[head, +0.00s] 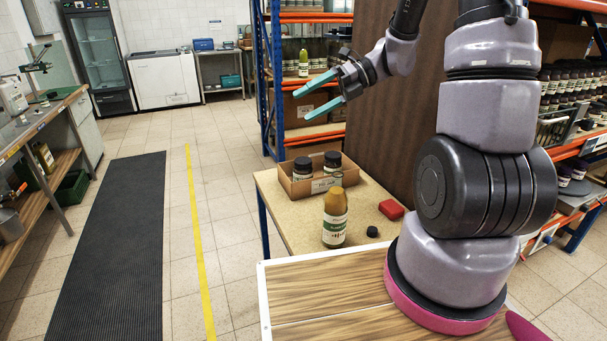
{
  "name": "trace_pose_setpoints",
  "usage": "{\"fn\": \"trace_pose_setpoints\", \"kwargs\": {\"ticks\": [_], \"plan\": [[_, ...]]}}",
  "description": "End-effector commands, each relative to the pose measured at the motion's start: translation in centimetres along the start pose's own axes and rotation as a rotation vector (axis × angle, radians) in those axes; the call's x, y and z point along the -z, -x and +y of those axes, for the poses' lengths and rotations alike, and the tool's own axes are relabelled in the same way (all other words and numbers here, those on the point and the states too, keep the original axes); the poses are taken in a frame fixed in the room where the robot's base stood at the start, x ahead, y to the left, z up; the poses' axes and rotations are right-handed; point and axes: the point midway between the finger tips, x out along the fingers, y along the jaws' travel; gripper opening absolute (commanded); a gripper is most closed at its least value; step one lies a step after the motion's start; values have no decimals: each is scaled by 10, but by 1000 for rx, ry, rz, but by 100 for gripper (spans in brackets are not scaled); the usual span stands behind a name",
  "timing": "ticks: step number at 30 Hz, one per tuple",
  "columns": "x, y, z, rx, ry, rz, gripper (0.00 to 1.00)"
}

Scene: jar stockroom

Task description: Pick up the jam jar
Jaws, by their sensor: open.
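Two dark jars with black lids stand in an open cardboard box on a small table; one jar (302,168) is at the left and the other jar (332,161) at the right. Their lower parts are hidden by the box's front wall, and I cannot tell whether either is the jam jar. My gripper (302,106) has teal fingers, spread apart with nothing between them. It is raised in the air, appearing above the box in the picture, clear of the jars.
The small table (283,220) carries the cardboard box (307,190), a tall yellow-brown bottle (335,222), a red block (391,209) and a small black knob-like item (372,231). A blue-framed shelf (275,80) stands behind.

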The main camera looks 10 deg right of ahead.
Motion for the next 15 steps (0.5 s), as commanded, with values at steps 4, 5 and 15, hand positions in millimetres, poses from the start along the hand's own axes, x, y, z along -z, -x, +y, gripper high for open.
{"fn": "trace_pose_setpoints", "kwargs": {"ticks": [4, 5, 15], "plan": [[-18, -12, -56, -158, -490, -140, 100], [-21, -14, -68, -192, -586, -167, 100], [-16, -23, -230, -649, -1602, -453, 100]]}}
